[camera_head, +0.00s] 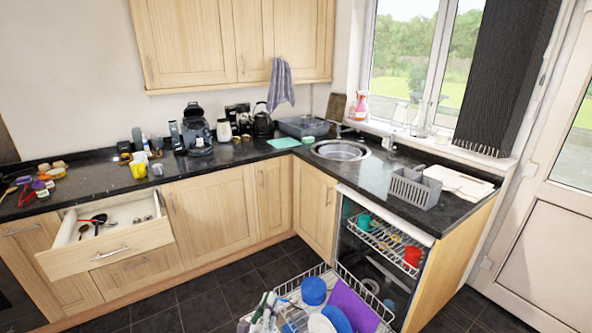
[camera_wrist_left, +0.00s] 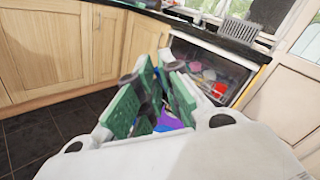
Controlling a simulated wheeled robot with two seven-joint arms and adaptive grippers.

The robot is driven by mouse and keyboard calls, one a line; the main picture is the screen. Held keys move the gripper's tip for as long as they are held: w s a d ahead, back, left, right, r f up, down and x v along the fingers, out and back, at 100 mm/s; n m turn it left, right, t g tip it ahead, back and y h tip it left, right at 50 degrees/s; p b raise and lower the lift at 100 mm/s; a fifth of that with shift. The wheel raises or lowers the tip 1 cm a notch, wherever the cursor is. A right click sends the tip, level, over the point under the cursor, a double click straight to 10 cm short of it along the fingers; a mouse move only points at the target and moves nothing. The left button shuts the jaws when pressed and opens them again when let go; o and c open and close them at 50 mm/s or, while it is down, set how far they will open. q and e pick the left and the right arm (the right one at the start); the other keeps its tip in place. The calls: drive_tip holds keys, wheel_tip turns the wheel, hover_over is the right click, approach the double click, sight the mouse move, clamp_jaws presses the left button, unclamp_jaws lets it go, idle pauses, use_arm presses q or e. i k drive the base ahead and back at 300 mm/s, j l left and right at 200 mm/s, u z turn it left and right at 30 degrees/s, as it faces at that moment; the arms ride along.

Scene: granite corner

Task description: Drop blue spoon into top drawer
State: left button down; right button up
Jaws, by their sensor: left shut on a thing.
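My left gripper (camera_head: 270,304) is low in the head view, over the pulled-out dishwasher rack. In the left wrist view, its green-padded fingers (camera_wrist_left: 155,88) are close together. It is shut on a slim thing, which I take to be the blue spoon; the fingers hide most of it, so its shape is unclear. The top drawer (camera_head: 108,232) is pulled open at the left, apart from the gripper. It holds a few utensils, including a black ladle (camera_head: 95,220). My right gripper is not in view.
The lower dishwasher rack (camera_head: 383,313) is pulled out and holds blue bowls (camera_head: 314,291) and a purple board (camera_head: 352,304). The open dishwasher (camera_head: 388,225) stands at the right. The dark counter (camera_head: 95,179) runs above the drawer. Floor between rack and drawer is clear.

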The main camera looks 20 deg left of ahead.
sight(107, 227)
drive_tip(key=k+j, duration=0.1)
drive_tip(key=j, duration=0.2)
drive_tip(key=k+j, duration=0.15)
drive_tip(key=j, duration=0.2)
drive_tip(key=k+j+u, duration=0.1)
drive_tip(key=j, duration=0.2)
drive_tip(key=k+j, duration=0.1)
drive_tip(key=j, duration=0.5)
drive_tip(key=j+u, duration=0.1)
drive_tip(key=j, duration=1.25)
drive_tip(key=j+u, duration=0.1)
drive_tip(key=j, duration=0.65)
drive_tip(key=i+j+u, duration=0.1)
drive_tip(key=j, duration=0.65)
drive_tip(key=i+j, duration=0.1)
drive_tip(key=j, duration=0.65)
